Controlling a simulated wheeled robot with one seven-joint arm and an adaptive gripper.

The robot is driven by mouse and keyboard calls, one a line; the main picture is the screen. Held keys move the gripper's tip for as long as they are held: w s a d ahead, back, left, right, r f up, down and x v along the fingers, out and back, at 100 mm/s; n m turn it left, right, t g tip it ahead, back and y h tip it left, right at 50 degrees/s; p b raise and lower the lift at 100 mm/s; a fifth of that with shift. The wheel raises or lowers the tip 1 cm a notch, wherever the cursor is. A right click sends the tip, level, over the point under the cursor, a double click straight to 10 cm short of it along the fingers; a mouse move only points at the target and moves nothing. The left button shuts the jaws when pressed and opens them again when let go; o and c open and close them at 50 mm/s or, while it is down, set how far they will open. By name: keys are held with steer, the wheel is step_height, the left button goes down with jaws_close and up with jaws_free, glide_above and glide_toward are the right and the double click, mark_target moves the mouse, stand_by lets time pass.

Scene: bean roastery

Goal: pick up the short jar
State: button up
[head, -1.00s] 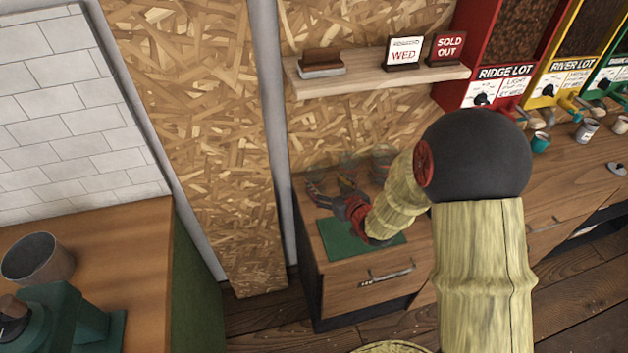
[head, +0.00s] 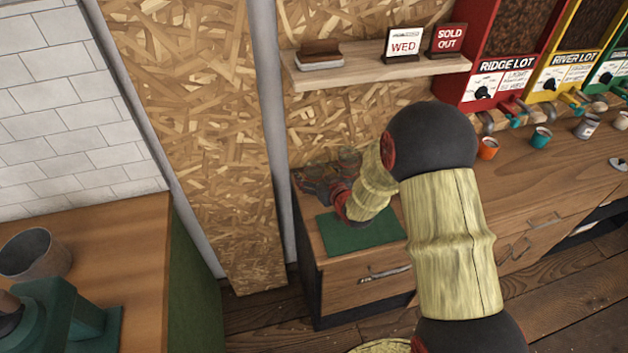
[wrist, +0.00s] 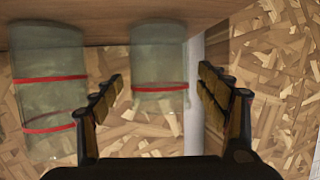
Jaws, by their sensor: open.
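The short jar (wrist: 158,58), clear glass with a red band, shows upside down in the wrist view, in line with the gap between my fingers. My gripper (wrist: 159,84) is open, with one finger on each side of the jar's outline and visible gaps to both. I cannot tell how deep the jar sits between them. A taller glass jar (wrist: 46,100) with two red bands is left of my left finger. In the head view my gripper (head: 322,184) is over the back left of the counter and largely hides the jars.
A green mat (head: 360,236) lies on the counter in front of my gripper. A shelf (head: 385,68) with small signs hangs above. The chipboard wall (head: 330,120) is close behind. Cups and bean dispensers (head: 500,85) stand to the right.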

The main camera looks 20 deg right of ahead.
steer(key=shift+c, duration=0.7)
steer(key=c, duration=1.1)
steer(key=shift+r, duration=0.1)
steer(key=shift+c, duration=0.7)
